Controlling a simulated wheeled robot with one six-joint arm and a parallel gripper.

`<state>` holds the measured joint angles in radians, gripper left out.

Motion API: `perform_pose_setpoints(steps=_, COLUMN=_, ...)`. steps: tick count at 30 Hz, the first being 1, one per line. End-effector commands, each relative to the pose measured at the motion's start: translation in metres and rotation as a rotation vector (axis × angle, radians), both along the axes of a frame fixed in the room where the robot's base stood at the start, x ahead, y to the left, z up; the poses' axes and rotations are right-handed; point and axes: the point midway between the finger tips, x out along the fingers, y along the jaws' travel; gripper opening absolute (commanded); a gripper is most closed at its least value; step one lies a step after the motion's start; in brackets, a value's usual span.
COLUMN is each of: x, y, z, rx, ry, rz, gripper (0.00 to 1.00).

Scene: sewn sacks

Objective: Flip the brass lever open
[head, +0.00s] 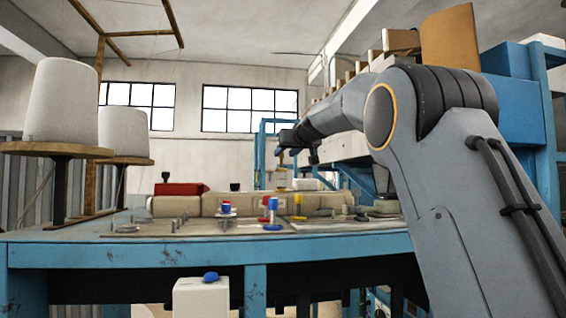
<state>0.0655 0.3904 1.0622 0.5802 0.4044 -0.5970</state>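My arm reaches in from the right, and my gripper (296,157) points down above the far part of the blue bench. Its fingers are small and dark here, and I cannot tell whether they are open or shut. A small yellow upright piece (298,204) on a yellow base stands on the bench below and slightly right of it, apart from it. It may be the brass lever, but it is too small to be sure, and its position cannot be read.
Big white thread cones (62,100) stand at left. A white block (200,299) with a blue top piece is in front.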

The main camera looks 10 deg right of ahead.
Motion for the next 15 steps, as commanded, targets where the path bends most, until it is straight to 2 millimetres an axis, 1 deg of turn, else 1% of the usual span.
perform_pose_setpoints(steps=3, x=-0.014, y=-0.002, z=0.002, rx=0.000, ry=-0.001, rz=0.000, gripper=0.34)
perform_pose_setpoints(steps=6, x=-0.023, y=-0.003, z=0.004, rx=0.000, ry=-0.001, rz=0.000, gripper=0.34)
perform_pose_setpoints(steps=10, x=-0.028, y=-0.004, z=0.005, rx=0.000, ry=0.001, rz=0.001, gripper=0.34)
perform_pose_setpoints(steps=15, x=-0.029, y=-0.004, z=0.006, rx=0.000, ry=0.001, rz=0.001, gripper=0.34)
